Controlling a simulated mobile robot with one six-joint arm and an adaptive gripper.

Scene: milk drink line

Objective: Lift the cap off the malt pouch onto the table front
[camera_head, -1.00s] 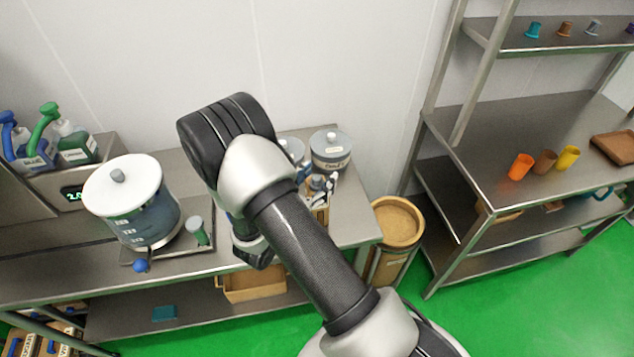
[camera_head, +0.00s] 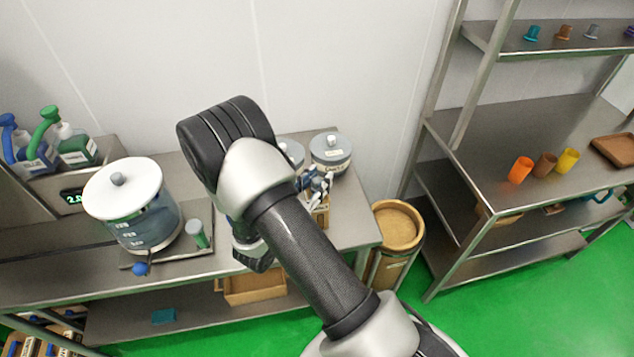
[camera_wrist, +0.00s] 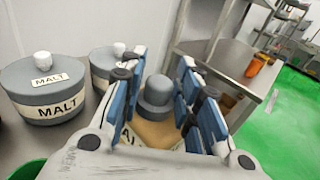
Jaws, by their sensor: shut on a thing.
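In the wrist view my gripper (camera_wrist: 160,82) points down with its blue-padded fingers on both sides of a round, stepped grey cap (camera_wrist: 157,94). It is shut on the cap. Directly below the cap is the tan malt pouch (camera_wrist: 155,133), whose light label is partly hidden by the fingers. I cannot tell whether the cap is clear of the pouch. In the head view my gripper (camera_head: 317,184) shows beside my forearm, over the right end of the steel table (camera_head: 346,222). The cap is not clear there.
Two grey lidded pots, the nearer one labelled MALT (camera_wrist: 52,92), stand left of my gripper in the wrist view. A large white-lidded vessel (camera_head: 124,188) stands left on the table. A tan bin (camera_head: 398,226) stands by the right end. A steel rack (camera_head: 500,120) is farther right.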

